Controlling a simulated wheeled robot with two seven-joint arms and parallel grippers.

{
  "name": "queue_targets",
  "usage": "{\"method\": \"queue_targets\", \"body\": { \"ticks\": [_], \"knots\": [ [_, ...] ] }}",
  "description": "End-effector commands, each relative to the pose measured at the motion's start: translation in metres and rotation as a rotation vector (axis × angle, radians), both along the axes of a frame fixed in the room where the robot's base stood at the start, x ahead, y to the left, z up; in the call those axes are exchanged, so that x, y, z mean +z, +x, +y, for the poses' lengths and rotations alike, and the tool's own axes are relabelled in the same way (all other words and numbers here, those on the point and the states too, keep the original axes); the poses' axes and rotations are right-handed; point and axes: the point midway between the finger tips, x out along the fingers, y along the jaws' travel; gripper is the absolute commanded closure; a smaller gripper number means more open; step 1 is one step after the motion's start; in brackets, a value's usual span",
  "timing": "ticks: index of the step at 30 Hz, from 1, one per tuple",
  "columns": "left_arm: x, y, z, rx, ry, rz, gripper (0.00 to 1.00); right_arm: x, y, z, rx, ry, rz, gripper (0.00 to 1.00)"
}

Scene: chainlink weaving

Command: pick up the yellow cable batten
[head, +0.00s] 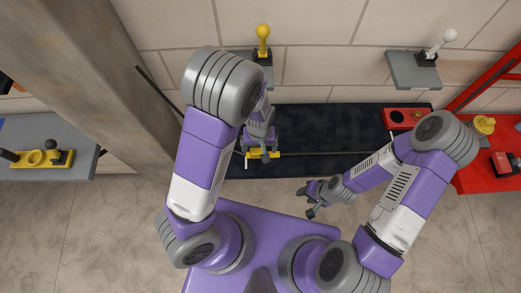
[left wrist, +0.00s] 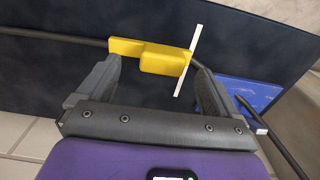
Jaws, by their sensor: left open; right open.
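The yellow cable batten (head: 264,154) shows in the head view on the dark surface, partly covered by my left gripper (head: 260,147). In the left wrist view the batten (left wrist: 160,58) is a yellow block with a flat tab at its left and a thin white strip across its right end. My left gripper (left wrist: 150,85) is open, with its two fingers pointing towards the batten and the batten just beyond and between the fingertips. I cannot tell whether they touch. My right gripper (head: 314,199) is open and empty, to the right and nearer to my body.
A dark rod runs behind the batten in the left wrist view, and a blue piece (left wrist: 250,92) lies to its right. A red table (head: 488,165) stands at the right and a grey table (head: 45,128) at the left. The dark bench (head: 320,120) has free room.

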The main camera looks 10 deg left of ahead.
Motion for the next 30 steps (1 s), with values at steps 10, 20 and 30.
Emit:
{"method": "queue_targets", "body": {
  "ticks": [10,20,30],
  "knots": [
    [-0.045,0.002,0.006,0.001,0.0,0.0,0.06,-0.004,0.001,0.0,-0.001,0.0,-0.002,0.57],
    [-0.046,0.002,0.006,0.001,-0.001,-0.001,0.19,-0.004,0.001,0.0,-0.001,0.0,-0.002,0.57],
    [-0.046,0.002,0.006,0.0,-0.001,-0.001,0.64,-0.004,0.001,0.0,-0.001,0.0,-0.002,0.57]
  ]
}}
